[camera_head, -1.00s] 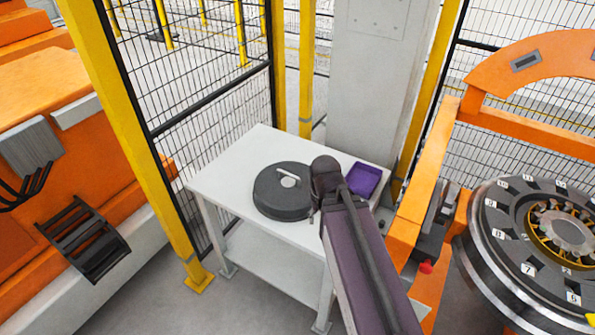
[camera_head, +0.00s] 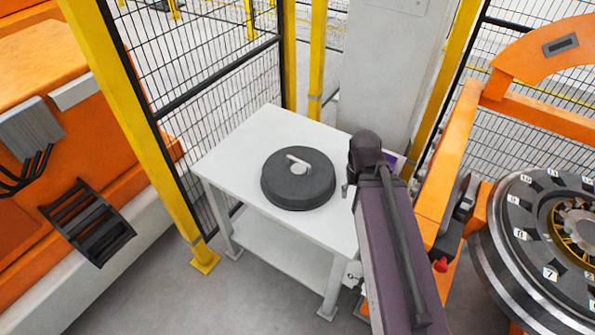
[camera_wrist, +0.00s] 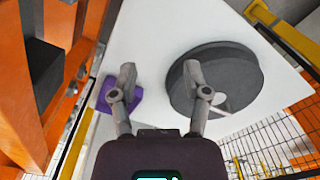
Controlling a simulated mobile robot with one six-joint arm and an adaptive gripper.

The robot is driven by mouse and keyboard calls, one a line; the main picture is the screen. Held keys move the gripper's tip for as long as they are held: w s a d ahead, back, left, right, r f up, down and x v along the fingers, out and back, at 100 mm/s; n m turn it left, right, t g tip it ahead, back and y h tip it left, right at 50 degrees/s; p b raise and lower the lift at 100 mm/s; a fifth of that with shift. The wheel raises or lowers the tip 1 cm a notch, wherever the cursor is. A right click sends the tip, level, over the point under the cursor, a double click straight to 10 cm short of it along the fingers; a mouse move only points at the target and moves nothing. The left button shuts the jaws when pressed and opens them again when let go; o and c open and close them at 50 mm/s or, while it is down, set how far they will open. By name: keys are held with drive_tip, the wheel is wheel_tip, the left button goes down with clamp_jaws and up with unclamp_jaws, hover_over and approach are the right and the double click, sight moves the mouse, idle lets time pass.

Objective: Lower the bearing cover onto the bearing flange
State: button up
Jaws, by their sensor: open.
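The bearing cover (camera_head: 298,182) is a dark grey round disc with a light bar handle on top. It lies flat on the white table (camera_head: 245,150). In the wrist view the cover (camera_wrist: 222,70) is to the right, partly behind one finger. My gripper (camera_wrist: 158,75) is open and empty, its fingers over the table between the cover and a purple tray. In the head view my arm hides the gripper's fingers. The bearing flange (camera_head: 575,225) appears to be the ring with numbered pads and a yellow-edged centre at the right; its right side is cut off.
A purple tray (camera_wrist: 122,97) sits on the table, mostly hidden by my arm in the head view. An orange frame (camera_head: 450,165) stands between table and flange. Mesh fence (camera_head: 215,80) and yellow posts (camera_head: 130,110) border the table. An orange machine (camera_head: 50,150) is at left.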

drive_tip(key=w+a+n, duration=0.5)
drive_tip(key=w, duration=0.8)
drive_tip(key=r+n+p, duration=0.2)
drive_tip(key=n, duration=0.4)
hover_over(299, 160)
drive_tip(key=shift+w+f, duration=0.15)
drive_tip(key=shift+w, duration=0.15)
drive_tip(key=shift+d+f, duration=0.1)
wheel_tip(299, 160, down, 8)
drive_tip(key=b, duration=0.9)
drive_tip(key=shift+f, duration=0.25)
drive_tip(key=shift+f, duration=0.1)
drive_tip(key=shift+s+a+f+b, duration=0.1)
drive_tip(key=shift+f+b, duration=1.15)
drive_tip(key=shift+b, duration=0.05)
drive_tip(key=shift+a+f+b, duration=0.1)
drive_tip(key=shift+f+b, duration=1.15)
drive_tip(key=shift+b, duration=0.05)
drive_tip(key=shift+f, duration=0.2)
